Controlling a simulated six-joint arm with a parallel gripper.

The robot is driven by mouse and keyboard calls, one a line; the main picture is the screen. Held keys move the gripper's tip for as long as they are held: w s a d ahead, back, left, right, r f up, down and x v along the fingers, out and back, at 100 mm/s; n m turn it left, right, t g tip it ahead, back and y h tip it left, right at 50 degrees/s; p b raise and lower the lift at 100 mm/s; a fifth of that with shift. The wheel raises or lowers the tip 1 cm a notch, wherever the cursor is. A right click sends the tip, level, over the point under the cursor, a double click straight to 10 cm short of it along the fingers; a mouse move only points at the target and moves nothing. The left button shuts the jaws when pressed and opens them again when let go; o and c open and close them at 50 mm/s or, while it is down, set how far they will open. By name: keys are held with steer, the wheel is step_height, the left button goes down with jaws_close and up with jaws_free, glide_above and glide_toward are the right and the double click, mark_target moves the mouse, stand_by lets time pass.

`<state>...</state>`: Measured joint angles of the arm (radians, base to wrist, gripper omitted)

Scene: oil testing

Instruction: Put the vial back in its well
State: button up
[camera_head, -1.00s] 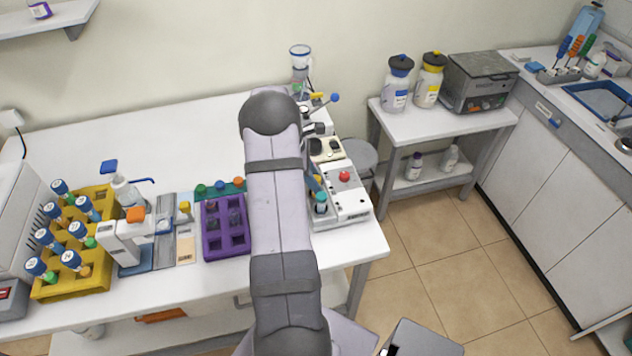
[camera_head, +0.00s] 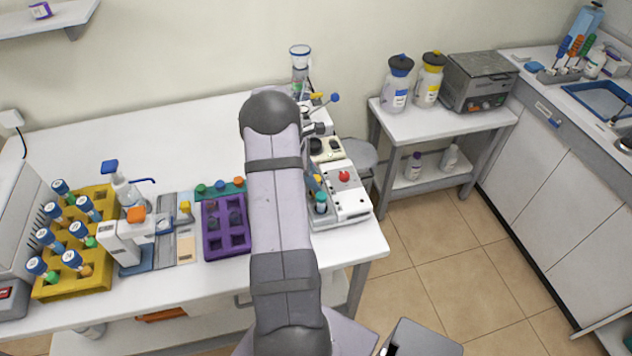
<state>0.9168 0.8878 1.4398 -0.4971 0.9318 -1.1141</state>
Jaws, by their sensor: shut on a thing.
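My arm stands across the middle of the view and hides what is behind it. My gripper does not show, so I cannot see what it holds. Several blue-and-white topped vials (camera_head: 60,187) stand in the yellow rack (camera_head: 42,293) at the left. Some of the rack's wells look empty. A purple rack (camera_head: 205,249) with square wells stands just left of my arm; its visible wells look dark and hold no clear vial. A teal-capped vial (camera_head: 320,201) stands at the white instrument (camera_head: 345,201) right of my arm. I cannot tell which vial the task means.
A pump bottle (camera_head: 124,190) and a white device with an orange top (camera_head: 137,215) stand between the racks. A green strip with coloured knobs (camera_head: 219,188) lies behind the purple rack. The table (camera_head: 170,130) is bare at the back. A side bench (camera_head: 440,122) stands at right.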

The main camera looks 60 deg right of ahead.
steer(key=o, duration=1.1)
steer(key=b+v, duration=0.2)
steer(key=v, duration=0.5)
steer(key=shift+r+b, duration=0.15)
steer(key=shift+b, duration=0.25)
